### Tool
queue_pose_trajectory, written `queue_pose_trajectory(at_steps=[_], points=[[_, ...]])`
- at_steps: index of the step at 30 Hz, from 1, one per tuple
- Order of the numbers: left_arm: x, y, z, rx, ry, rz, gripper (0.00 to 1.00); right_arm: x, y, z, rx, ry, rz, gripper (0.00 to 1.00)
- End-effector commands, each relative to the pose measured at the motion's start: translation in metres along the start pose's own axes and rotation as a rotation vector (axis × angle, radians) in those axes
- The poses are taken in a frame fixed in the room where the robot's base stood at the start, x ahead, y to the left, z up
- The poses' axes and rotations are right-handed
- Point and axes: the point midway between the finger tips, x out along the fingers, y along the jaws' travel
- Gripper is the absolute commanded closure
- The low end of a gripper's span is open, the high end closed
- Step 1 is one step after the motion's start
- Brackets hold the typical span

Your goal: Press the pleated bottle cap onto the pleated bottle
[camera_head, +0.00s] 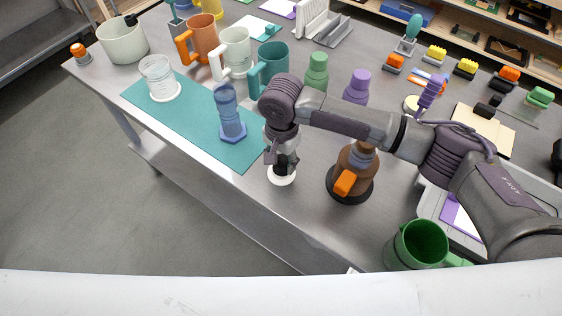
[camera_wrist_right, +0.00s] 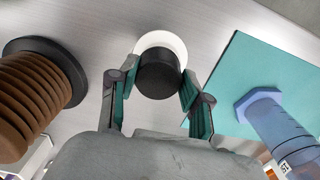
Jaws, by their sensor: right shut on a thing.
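The black pleated bottle cap (camera_wrist_right: 158,78) is between the fingers of my right gripper (camera_wrist_right: 160,92), which is shut on it. In the head view my right gripper (camera_head: 281,164) points down at the table. The cap is over a white round disc (camera_wrist_right: 174,43); I cannot tell whether it touches it. The brown ribbed body of the pleated bottle (camera_wrist_right: 30,98) stands at the left in the wrist view, apart from the gripper. In the head view the brown bottle (camera_head: 357,158) stands upright on a black round base, right of the gripper. My left gripper is not in view.
A blue-violet graduated bottle (camera_head: 230,112) stands on a teal mat (camera_head: 190,125) left of my gripper. A small orange block (camera_head: 345,182) is in front of the brown bottle. A green mug (camera_head: 420,243) is near the front edge. Mugs and bottles stand behind.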

Motion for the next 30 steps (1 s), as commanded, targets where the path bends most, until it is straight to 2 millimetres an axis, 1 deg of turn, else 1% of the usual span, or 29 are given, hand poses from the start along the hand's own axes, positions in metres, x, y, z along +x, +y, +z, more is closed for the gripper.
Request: queue_pose_trajectory(at_steps=[1, 2, 27, 30], points=[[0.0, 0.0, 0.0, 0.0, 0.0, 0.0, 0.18, 0.0, 0.0, 0.0, 0.0, 0.0, 0.0, 0.97], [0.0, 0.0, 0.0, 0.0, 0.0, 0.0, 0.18, 0.0, 0.0, 0.0, 0.0, 0.0, 0.0, 1.0], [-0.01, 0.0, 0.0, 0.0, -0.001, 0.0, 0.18, -0.008, 0.0, 0.0, 0.0, 0.0, 0.0, 1.0], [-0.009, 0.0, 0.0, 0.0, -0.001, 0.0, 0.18, -0.007, 0.0, 0.0, 0.0, 0.0, 0.0, 1.0]])
